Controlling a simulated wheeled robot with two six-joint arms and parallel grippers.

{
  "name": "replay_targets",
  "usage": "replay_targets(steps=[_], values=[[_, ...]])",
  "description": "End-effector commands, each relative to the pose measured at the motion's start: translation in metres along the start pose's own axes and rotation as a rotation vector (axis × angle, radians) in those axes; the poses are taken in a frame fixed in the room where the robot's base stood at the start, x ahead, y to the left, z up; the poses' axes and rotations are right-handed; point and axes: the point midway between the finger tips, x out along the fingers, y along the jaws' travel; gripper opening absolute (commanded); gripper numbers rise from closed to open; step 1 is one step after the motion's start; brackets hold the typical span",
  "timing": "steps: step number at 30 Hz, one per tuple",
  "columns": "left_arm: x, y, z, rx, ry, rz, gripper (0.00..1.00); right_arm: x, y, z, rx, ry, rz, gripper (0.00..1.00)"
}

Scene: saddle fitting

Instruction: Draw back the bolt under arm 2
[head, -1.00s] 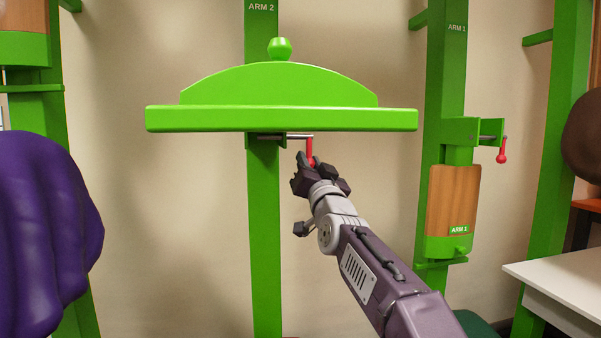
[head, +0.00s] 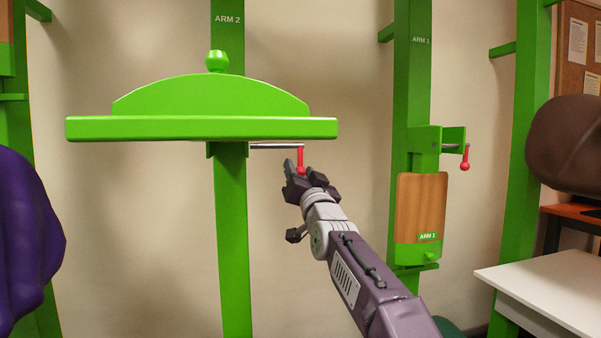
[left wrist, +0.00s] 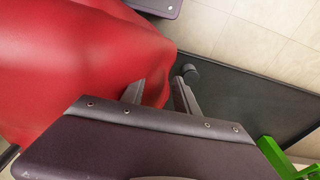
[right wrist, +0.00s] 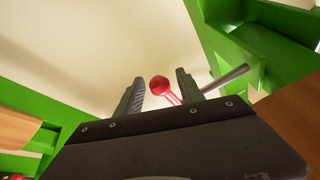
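The bolt under arm 2 shows as a thin metal rod (head: 274,146) sticking out to the right from under the green arm 2 rest (head: 200,128). Its red handle (head: 300,158) hangs down at the outer end. My right gripper (head: 298,172) is at the handle from below. In the right wrist view, the red knob (right wrist: 159,85) lies between the two fingers, which stand apart with gaps beside it; contact is hard to tell.
The arm 1 post (head: 412,80) stands to the right with its own red-handled bolt (head: 465,158) and a wooden pad (head: 421,205). A white table (head: 545,285) is at lower right, a purple draped form (head: 25,235) at left. The wall between the posts is clear.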

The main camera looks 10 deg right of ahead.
Motion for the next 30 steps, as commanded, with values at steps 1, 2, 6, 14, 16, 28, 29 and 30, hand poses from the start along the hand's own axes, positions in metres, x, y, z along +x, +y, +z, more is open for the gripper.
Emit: replay_targets(steps=[1, 2, 6, 14, 16, 28, 29, 30], values=[[0.0, 0.0, 0.0, 0.0, 0.0, 0.0, 0.36, 0.0, 0.0, 0.0, 0.0, 0.0, 0.0, 0.45], [0.001, 0.0, 0.0, 0.0, 0.0, 0.0, 0.36, -0.001, 0.0, 0.0, 0.0, 0.0, 0.0, 0.45], [0.005, 0.0, 0.001, 0.0, 0.0, 0.0, 0.36, -0.013, 0.0, 0.001, 0.001, -0.001, 0.0, 0.45], [0.011, 0.0, 0.001, 0.0, 0.0, 0.0, 0.36, -0.056, 0.0, -0.001, 0.0, 0.0, -0.001, 0.45], [0.012, 0.0, 0.001, 0.0, 0.0, 0.0, 0.36, -0.068, 0.0, -0.001, 0.001, 0.001, -0.001, 0.45], [0.011, 0.0, 0.001, 0.0, 0.0, 0.0, 0.36, -0.091, 0.0, 0.0, 0.0, 0.0, 0.0, 0.45], [0.011, 0.0, 0.001, 0.0, 0.0, 0.0, 0.36, -0.091, 0.0, 0.0, 0.0, 0.0, 0.0, 0.45], [0.011, 0.0, 0.001, 0.0, 0.0, 0.0, 0.36, -0.091, 0.0, 0.0, 0.0, 0.0, 0.0, 0.45]])
